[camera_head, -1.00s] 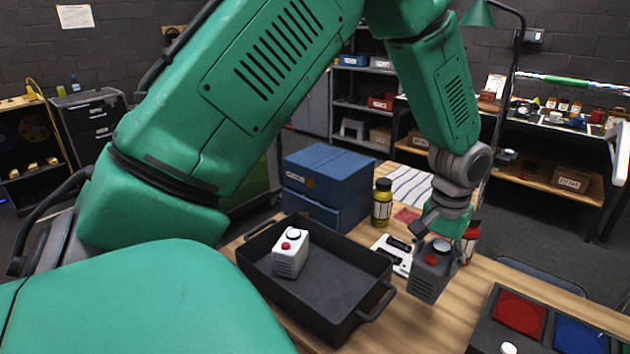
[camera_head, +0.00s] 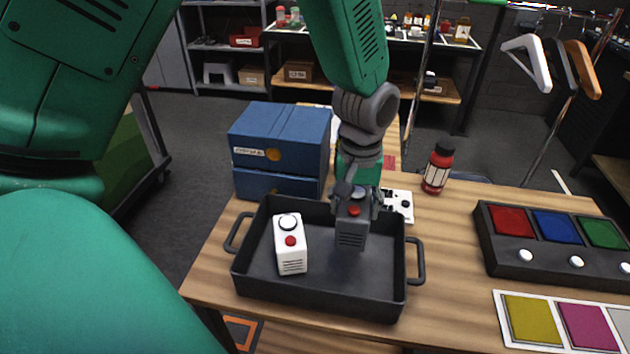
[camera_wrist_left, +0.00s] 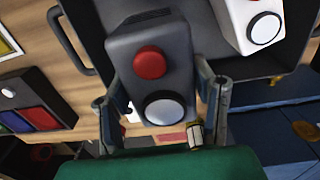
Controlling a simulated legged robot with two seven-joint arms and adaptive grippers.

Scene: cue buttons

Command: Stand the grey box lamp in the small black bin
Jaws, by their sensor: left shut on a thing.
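The grey box lamp (camera_head: 351,231), with a red button and a pale round lamp on top, is upright inside the outline of the black bin (camera_head: 318,302), in its far right part. I cannot tell whether its base touches the bin floor. My left gripper (camera_head: 356,201) is shut on its upper part from the far side. In the left wrist view the lamp (camera_wrist_left: 150,75) sits between the fingers (camera_wrist_left: 160,110). A white box lamp (camera_head: 290,252) stands in the bin's left part, apart from the grey one. My right gripper is not in view.
A blue box (camera_head: 279,143) stands behind the bin. A red bottle (camera_head: 437,170) stands to the back right. A dark panel with coloured squares (camera_head: 550,245) and a card of colour patches (camera_head: 556,322) lie at the right. The bin's front right floor is clear.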

